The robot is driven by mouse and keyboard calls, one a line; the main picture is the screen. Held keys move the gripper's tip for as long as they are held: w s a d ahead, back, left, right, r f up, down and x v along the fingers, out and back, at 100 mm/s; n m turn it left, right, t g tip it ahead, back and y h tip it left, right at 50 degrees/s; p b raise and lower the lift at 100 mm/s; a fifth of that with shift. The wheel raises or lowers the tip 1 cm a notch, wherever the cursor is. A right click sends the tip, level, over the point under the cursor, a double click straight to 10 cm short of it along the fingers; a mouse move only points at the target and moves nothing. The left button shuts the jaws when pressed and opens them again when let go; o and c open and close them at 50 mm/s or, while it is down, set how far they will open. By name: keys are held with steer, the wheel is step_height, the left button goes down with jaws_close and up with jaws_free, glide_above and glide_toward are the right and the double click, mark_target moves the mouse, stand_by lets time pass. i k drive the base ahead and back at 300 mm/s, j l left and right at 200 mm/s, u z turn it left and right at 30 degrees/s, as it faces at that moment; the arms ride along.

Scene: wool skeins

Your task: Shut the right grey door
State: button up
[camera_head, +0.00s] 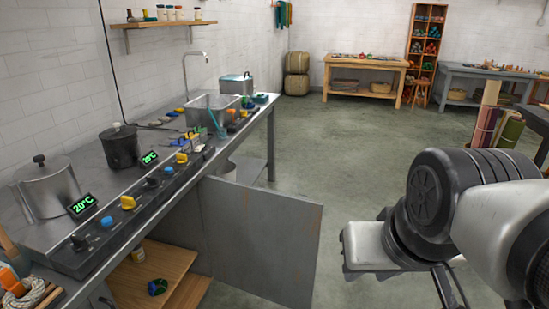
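The grey door (262,240) stands swung open from the front of the metal counter (190,147), its flat panel reaching out over the floor. Its hinged side is at the left, by the cabinet opening, where a wooden shelf (150,275) shows. My gripper (368,250) is at the right, its pale housing just right of the door's free edge in the picture. Its fingers are hidden, so I cannot tell whether it is open or shut.
A black control strip with knobs (127,202) runs along the counter's front edge. A steel pot (47,188) and a black pot (121,147) stand on the counter. The green-grey floor (345,150) beyond the door is clear. Rolled cloths (497,125) stand at the right.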

mark_target(263, 242)
steer(key=i+l+z, duration=0.2)
steer(key=l+z, duration=0.2)
steer(key=i+l+z, duration=0.5)
steer(key=i+l, duration=0.3)
steer(key=i+l+z, duration=0.15)
steer(key=i+l, duration=0.25)
steer(key=i, duration=0.2)
steer(key=i+u, duration=0.2)
steer(key=u, duration=0.2)
steer(key=i+u, duration=0.5)
steer(key=u, duration=0.25)
steer(key=i+l+u, duration=0.15)
steer(key=u, duration=0.2)
steer(key=i+u, duration=0.15)
steer(key=u, duration=0.25)
steer(key=i+u, duration=0.15)
steer(key=u, duration=0.3)
steer(key=i+l+u, duration=0.15)
steer(key=u, duration=0.25)
steer(key=i+l+u, duration=0.1)
steer(key=u, duration=0.35)
steer(key=i+l+u, duration=0.2)
steer(key=u, duration=0.25)
steer(key=i+l+u, duration=0.1)
steer(key=l+u, duration=0.3)
steer(key=k, duration=0.4)
steer(key=i+j+u, duration=0.1)
steer(key=i, duration=0.55)
